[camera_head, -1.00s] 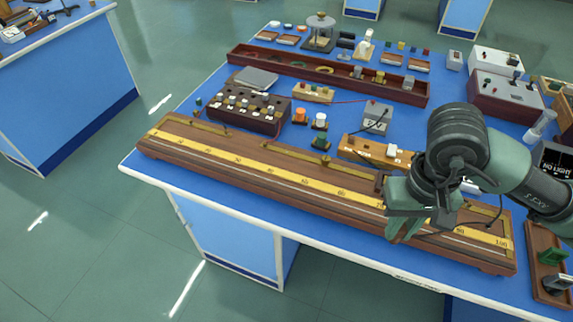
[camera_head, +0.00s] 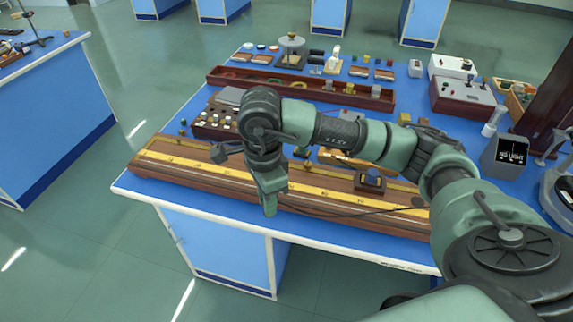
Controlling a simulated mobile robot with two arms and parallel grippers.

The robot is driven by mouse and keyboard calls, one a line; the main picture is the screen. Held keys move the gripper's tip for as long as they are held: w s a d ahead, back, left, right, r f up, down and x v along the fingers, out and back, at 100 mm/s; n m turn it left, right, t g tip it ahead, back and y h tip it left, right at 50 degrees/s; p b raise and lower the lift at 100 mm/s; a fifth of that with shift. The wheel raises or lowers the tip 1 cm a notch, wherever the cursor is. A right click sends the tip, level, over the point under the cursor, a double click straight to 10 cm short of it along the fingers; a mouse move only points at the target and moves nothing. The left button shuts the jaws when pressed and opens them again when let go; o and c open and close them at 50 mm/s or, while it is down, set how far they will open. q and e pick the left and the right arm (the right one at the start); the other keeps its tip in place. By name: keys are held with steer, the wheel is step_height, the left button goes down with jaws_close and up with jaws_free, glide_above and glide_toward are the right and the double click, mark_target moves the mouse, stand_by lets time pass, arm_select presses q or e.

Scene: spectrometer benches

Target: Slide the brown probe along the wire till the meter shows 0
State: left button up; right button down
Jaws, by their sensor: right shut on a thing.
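The long wooden board with the yellow scale and wire (camera_head: 185,164) lies along the front of the blue bench. My right gripper (camera_head: 269,205) points down at the board's front edge, near the middle of its length. It is shut on the brown probe, which is mostly hidden by the gripper. A dark lead runs from there to the right over the board. My left gripper is not in view.
My right arm crosses the bench from the right and hides part of the board. Behind are a dark resistance box (camera_head: 213,121), a long red-brown tray (camera_head: 225,75) and a grey-topped power unit (camera_head: 462,94). A "NO LIGHT" display (camera_head: 511,157) stands at right.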

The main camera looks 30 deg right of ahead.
arm_select(q)
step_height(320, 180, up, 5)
steer(key=p, duration=0.5)
arm_select(e)
steer(key=w+d+f+n, duration=0.2)
steer(key=w+d+n, duration=0.3)
steer(key=n, duration=1.2)
steer(key=w+d+f+n, duration=0.25)
steer(key=d+n, duration=0.35)
steer(key=n, duration=1)
steer(key=f+b, duration=0.4)
steer(key=shift+w, duration=0.35)
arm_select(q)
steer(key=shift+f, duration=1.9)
arm_select(e)
steer(key=shift+f, duration=0.45)
steer(key=shift+f, duration=0.1)
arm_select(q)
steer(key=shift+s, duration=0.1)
arm_select(e)
steer(key=shift+s+f, duration=0.25)
steer(key=shift+s, duration=0.1)
